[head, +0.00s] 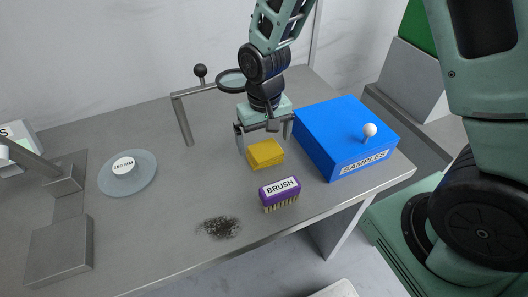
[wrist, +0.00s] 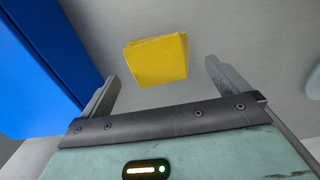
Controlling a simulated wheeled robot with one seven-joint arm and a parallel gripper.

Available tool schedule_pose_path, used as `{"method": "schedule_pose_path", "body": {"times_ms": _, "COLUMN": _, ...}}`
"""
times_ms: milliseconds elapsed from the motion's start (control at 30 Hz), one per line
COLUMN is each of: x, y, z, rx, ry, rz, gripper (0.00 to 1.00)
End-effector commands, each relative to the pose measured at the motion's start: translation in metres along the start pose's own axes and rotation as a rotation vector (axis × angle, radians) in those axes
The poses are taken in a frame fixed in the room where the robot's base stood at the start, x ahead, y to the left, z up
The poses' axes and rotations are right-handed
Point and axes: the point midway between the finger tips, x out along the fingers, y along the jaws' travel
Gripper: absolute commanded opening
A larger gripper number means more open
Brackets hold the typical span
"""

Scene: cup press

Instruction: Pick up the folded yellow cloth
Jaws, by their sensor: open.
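The folded yellow cloth (head: 265,154) lies on the grey table, left of the blue box and behind the brush. My gripper (head: 264,147) is open above it, with one finger to the left of the cloth and one to the right in the head view. In the wrist view the cloth (wrist: 157,59) shows whole, ahead of and between the two open fingers (wrist: 160,80). Neither finger appears to touch it. How high the fingertips are above the table is hard to tell.
The blue box labelled SAMPLES (head: 345,135), with a white knob, stands close on the right. A purple brush (head: 280,192) sits in front, near dark grit (head: 219,228). A magnifier on a stand (head: 188,112) is behind left. A round 150 MM plate (head: 138,180) lies farther left.

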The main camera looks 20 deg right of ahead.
Motion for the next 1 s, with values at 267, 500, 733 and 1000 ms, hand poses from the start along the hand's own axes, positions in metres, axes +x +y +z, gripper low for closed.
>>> {"method": "schedule_pose_path", "body": {"times_ms": 267, "x": 0.032, "y": -0.001, "z": 0.000, "rx": -0.001, "ry": -0.002, "rz": 0.001, "gripper": 1.00}}
{"method": "schedule_pose_path", "body": {"times_ms": 500, "x": 0.034, "y": -0.001, "z": -0.001, "rx": -0.001, "ry": 0.000, "rz": 0.000, "gripper": 1.00}}
{"method": "schedule_pose_path", "body": {"times_ms": 733, "x": 0.033, "y": -0.001, "z": -0.001, "rx": -0.001, "ry": 0.000, "rz": 0.000, "gripper": 0.59}}
{"method": "schedule_pose_path", "body": {"times_ms": 1000, "x": 0.031, "y": -0.001, "z": -0.001, "rx": -0.001, "ry": 0.001, "rz": -0.001, "gripper": 0.59}}
